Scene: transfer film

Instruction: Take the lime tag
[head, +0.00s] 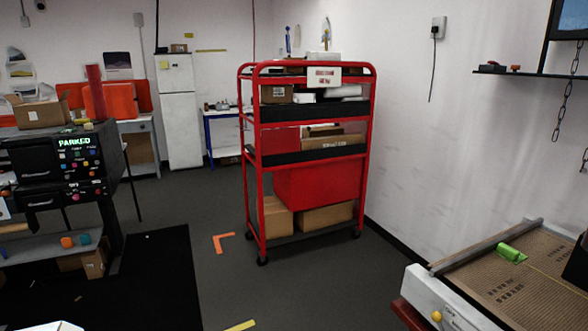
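A lime green piece (510,253), which looks like the lime tag, lies on the brown perforated top of a bench (470,291) at the lower right. It lies near the bench's raised grey back rail (488,245). It is small here, and I cannot make out any marking on it. My gripper is not in view.
A red wheeled cart (312,160) loaded with boxes stands mid-room. A black machine (65,165) marked PARKED stands on the left. A white fridge (180,115) is at the back. A dark shelf (520,72) hangs on the right wall. Grey floor (300,290) before the cart is clear.

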